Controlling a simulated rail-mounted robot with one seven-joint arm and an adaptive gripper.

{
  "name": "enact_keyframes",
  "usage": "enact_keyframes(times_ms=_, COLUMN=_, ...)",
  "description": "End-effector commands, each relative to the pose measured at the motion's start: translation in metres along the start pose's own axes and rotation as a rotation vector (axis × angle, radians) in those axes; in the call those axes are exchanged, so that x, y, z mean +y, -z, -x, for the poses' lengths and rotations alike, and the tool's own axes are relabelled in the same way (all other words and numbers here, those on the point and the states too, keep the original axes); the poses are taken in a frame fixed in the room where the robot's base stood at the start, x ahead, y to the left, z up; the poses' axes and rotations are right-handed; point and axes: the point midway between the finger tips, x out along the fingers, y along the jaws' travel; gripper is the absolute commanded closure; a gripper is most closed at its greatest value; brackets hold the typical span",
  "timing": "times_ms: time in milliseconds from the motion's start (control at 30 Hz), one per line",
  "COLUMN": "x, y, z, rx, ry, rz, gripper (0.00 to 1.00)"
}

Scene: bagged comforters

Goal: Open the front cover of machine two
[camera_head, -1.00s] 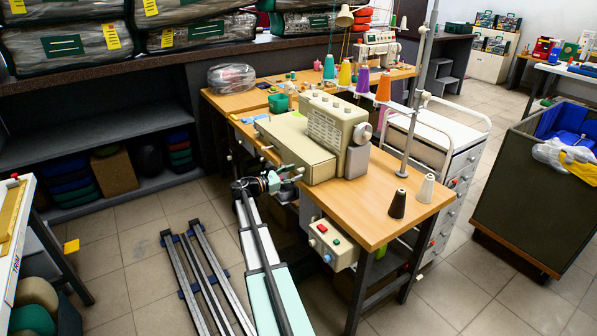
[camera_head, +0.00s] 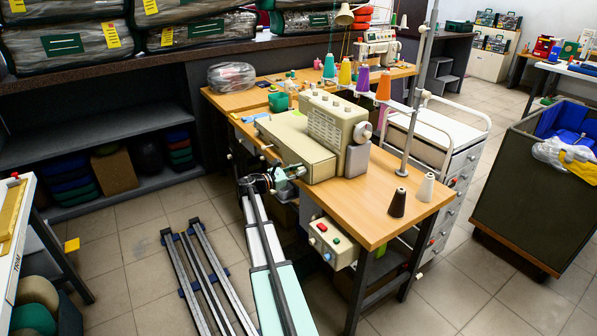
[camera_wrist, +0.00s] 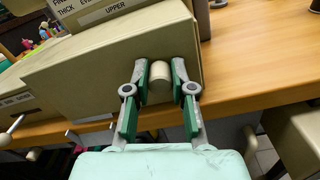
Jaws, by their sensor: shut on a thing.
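The near cream sewing machine (camera_head: 336,125) stands on a wooden table, its long boxy front cover (camera_head: 296,147) facing my arm. The cover looks closed. In the head view, my gripper (camera_head: 295,172) is at the cover's lower front, and the knob is too small to make out. No label naming machine two is readable.
Thread cones (camera_head: 362,80) stand behind the machine, and two more cones (camera_head: 398,202) are at the table's (camera_head: 375,228) right. A control box (camera_head: 332,242) with buttons hangs below the front edge. Another sewing machine (camera_head: 379,50) is farther back. A dark bin (camera_head: 525,205) stands right.

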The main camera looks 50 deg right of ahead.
Motion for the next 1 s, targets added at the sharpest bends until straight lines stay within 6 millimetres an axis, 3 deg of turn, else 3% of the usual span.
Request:
enact_keyframes(times_ms=267, x=-0.028, y=-0.008, z=0.000, rx=-0.001, ry=0.003, rz=0.001, gripper=1.00)
enact_keyframes(times_ms=800, x=-0.159, y=-0.043, z=0.001, rx=-0.001, ry=0.005, rz=0.001, gripper=1.00)
enact_keyframes(times_ms=1000, x=-0.184, y=-0.050, z=0.001, rx=0.000, ry=0.002, rz=0.000, gripper=1.00)
